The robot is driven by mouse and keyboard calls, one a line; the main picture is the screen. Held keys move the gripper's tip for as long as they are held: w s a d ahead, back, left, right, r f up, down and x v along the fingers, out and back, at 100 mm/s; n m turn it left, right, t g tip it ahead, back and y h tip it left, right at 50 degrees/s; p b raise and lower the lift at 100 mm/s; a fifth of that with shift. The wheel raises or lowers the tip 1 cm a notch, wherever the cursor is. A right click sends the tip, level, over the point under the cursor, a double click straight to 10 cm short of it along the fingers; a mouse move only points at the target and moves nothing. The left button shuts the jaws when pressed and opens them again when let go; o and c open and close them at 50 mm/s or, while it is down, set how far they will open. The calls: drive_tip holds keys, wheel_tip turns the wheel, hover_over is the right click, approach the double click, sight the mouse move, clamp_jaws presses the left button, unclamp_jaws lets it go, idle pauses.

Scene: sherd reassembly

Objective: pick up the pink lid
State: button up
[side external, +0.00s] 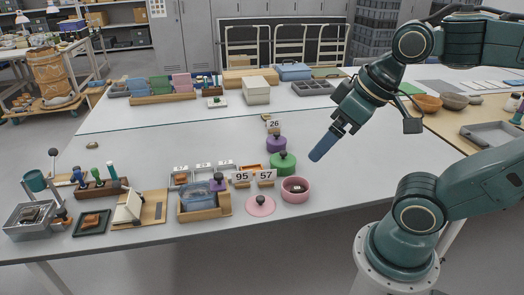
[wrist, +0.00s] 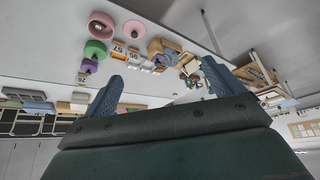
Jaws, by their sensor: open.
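The pink lid (side external: 261,206) lies flat near the table's front edge, with a dark knob on top. It stands just left of an open pink pot (side external: 295,189) with dark contents. In the wrist view the pink lid (wrist: 134,31) is near the top, beside the pink pot (wrist: 102,25). My gripper (side external: 317,157) is in the air above the table, behind and to the right of the lid and well apart from it. Its blue fingers overlap in the side view. In the wrist view my gripper (wrist: 162,72) has its fingers spread with nothing between them.
A green lidded pot (side external: 283,163) and a purple one (side external: 276,144) stand behind the pink pot. Number cards 95 (side external: 242,177) and 57 (side external: 266,176) stand behind the lid. A wooden-framed box (side external: 204,204) is to its left. The table's middle right is clear.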

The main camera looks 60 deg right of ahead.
drive_tip(key=n+g+y, duration=0.2)
drive_tip(key=n+g, duration=0.4)
drive_tip(key=n, duration=1.2)
hover_over(261, 198)
drive_tip(key=d, duration=0.2)
wheel_tip(261, 198, down, 23)
drive_tip(key=shift+w+d+f, duration=0.15)
drive_tip(key=shift+f, duration=0.05)
drive_tip(key=shift+a+f, duration=0.25)
drive_tip(key=shift+f, duration=1.15)
drive_tip(key=shift+a+f, duration=0.2)
drive_tip(key=shift+f, duration=1.25)
drive_tip(key=shift+a+f, duration=0.25)
drive_tip(key=shift+f, duration=1.15)
